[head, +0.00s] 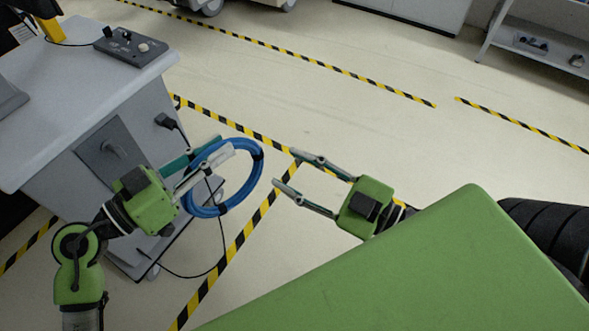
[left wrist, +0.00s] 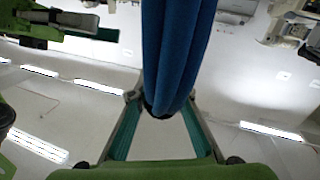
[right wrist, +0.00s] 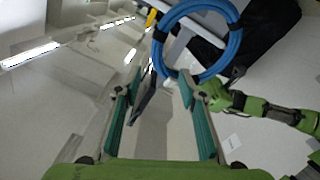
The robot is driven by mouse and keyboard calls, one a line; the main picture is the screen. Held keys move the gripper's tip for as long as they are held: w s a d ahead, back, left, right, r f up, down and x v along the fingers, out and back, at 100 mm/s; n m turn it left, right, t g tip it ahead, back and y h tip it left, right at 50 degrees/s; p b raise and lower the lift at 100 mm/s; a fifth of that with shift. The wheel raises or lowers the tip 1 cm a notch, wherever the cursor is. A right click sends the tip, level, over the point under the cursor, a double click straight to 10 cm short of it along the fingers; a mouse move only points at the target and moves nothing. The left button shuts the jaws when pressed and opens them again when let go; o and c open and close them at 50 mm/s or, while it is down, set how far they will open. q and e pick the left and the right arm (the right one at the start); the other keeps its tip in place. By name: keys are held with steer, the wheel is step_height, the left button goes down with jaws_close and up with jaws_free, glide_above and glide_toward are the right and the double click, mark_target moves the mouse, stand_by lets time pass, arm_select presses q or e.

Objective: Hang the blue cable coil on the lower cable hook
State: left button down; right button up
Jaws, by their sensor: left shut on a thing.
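The blue cable coil (head: 258,170) is a ring with black ties, held in the air beside the grey cart. My left gripper (head: 222,148) is shut on the coil's upper left part. In the left wrist view the coil (left wrist: 178,50) runs between the fingers. My right gripper (head: 287,168) is open and empty, just right of the coil and apart from it. The right wrist view shows the coil (right wrist: 233,45) beyond its open fingers. A grey plate with a hook-like part (head: 113,150) is on the cart's side; I cannot tell whether it is the lower cable hook.
The grey cart (head: 60,110) stands at the left, with a control box (head: 130,45) on top. A black plug (head: 166,121) sits on its side, and its thin cable hangs to the floor. A shelf (head: 545,45) stands at the far right. The floor between is clear, with striped tape.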

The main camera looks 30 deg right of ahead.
mark_target(251, 150)
steer(key=x, duration=1.2)
stand_by(0.3)
arm_select(q)
steer(key=shift+r, duration=0.1)
arm_select(e)
steer(key=shift+s, duration=0.1)
jaws_close()
arm_select(q)
steer(key=c, duration=1.8)
jaws_free()
arm_select(e)
steer(key=shift+r, duration=0.1)
